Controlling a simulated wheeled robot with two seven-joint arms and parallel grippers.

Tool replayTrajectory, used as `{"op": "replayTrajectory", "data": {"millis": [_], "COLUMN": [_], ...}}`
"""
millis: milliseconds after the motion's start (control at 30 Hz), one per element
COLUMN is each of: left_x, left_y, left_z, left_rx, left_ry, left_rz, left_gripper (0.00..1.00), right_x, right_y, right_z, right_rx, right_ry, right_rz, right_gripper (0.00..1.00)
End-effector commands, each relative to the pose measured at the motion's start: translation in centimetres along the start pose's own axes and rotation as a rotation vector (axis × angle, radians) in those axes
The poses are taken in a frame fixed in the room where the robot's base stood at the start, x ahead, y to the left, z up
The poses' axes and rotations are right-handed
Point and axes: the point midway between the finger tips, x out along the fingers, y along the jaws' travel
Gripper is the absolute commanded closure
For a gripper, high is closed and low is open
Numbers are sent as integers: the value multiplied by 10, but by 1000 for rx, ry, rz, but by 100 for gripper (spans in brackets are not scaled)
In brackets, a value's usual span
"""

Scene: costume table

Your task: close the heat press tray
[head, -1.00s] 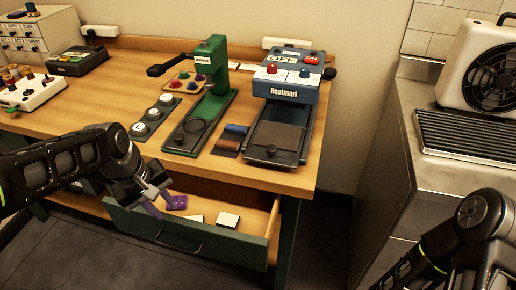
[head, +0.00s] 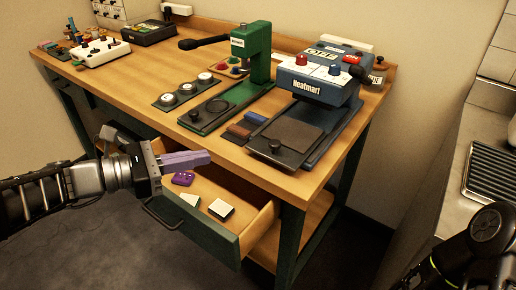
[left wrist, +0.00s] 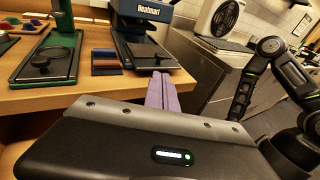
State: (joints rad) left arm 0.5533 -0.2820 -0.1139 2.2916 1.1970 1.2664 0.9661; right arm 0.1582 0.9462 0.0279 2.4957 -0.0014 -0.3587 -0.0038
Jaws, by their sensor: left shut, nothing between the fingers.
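The tray also shows in the left wrist view (left wrist: 148,52). My left gripper (head: 208,157) is shut and empty, its purple fingers in front of the table edge, left of and apart from the tray knob. My right arm shows at the lower right, but its fingers are out of frame.
An open green drawer (head: 205,232) juts out below the tabletop, under my left gripper, with a purple item and pale blocks inside. A green press (head: 250,60) and coloured strips (head: 238,131) lie left of the tray. A steel counter (head: 455,165) stands at the right.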

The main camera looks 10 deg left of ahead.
Motion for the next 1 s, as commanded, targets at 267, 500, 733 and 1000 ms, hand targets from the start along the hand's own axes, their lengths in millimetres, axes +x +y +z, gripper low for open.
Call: {"op": "replayTrajectory", "data": {"millis": [267,500,733,1000], "left_x": [9,42,89,131], "left_y": [0,-1,-1,-1], "left_z": [0,-1,-2,-1], "left_rx": [2,1,0,2], "left_ry": [1,2,2,2], "left_rz": [-2,-6,-6,-2], "left_gripper": [100,100,100,100], "right_x": [1,4,8,12], "right_y": [0,2,3,5], "right_z": [0,0,0,0], "right_rx": [1,1,1,1], "right_ry": [0,0,0,0], "right_rz": [0,0,0,0], "right_gripper": [64,64,64,64]}}
